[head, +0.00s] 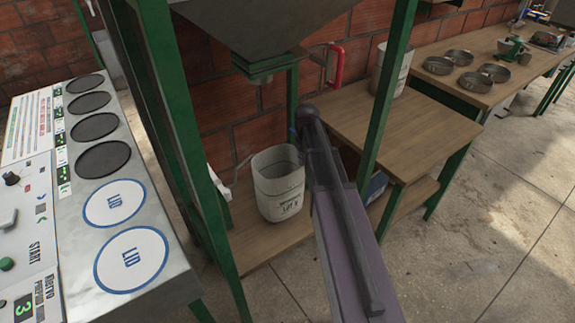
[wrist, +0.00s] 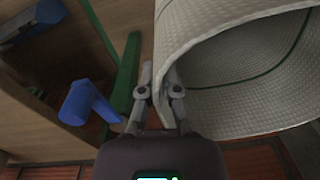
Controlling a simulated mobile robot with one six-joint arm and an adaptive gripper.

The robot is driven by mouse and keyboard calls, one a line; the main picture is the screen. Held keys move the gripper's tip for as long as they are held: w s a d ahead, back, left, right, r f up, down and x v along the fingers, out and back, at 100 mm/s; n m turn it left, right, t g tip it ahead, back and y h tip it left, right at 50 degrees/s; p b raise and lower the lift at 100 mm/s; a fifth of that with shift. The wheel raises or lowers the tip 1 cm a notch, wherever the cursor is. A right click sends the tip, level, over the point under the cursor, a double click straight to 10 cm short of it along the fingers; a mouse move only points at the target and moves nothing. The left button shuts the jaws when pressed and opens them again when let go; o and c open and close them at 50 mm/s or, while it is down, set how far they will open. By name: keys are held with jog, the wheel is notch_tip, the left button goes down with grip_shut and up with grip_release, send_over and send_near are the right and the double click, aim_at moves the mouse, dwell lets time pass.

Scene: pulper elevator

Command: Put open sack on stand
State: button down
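The open sack (head: 278,185) is pale, woven and printed with dark lettering. In the head view it is upright below the metal hopper, at the low wooden stand (head: 262,247); I cannot tell whether its bottom touches the wood. In the wrist view the sack (wrist: 200,28) fills the upper right, its open mouth showing a green line inside. My gripper (wrist: 160,75) has its fingers close together at the sack's rim, with the sack wall apparently between them. In the head view my arm hides the fingertips and the sack's right edge.
The hopper (head: 265,22) hangs above, between green posts (head: 390,85). A wooden table (head: 400,127) stands to the right, with a whitish container (head: 392,72) on it. A control panel with lids (head: 115,204) is at left. A blue part (wrist: 86,103) shows beside my gripper. Open floor lies at right.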

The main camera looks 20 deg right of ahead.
aim_at(289, 163)
jog(key=shift+w+a+f, duration=0.2)
jog(key=shift+w+a, duration=1.25)
jog(key=shift+w, duration=0.05)
jog(key=shift+w+a, duration=0.25)
jog(key=shift+w+a+f+b, duration=0.25)
jog(key=shift+f+b, duration=0.35)
jog(key=shift+b, duration=0.15)
jog(key=shift+f+b, duration=1.25)
jog(key=shift+f, duration=0.15)
jog(key=c, duration=0.8)
grip_release()
jog(key=shift+r, duration=0.2)
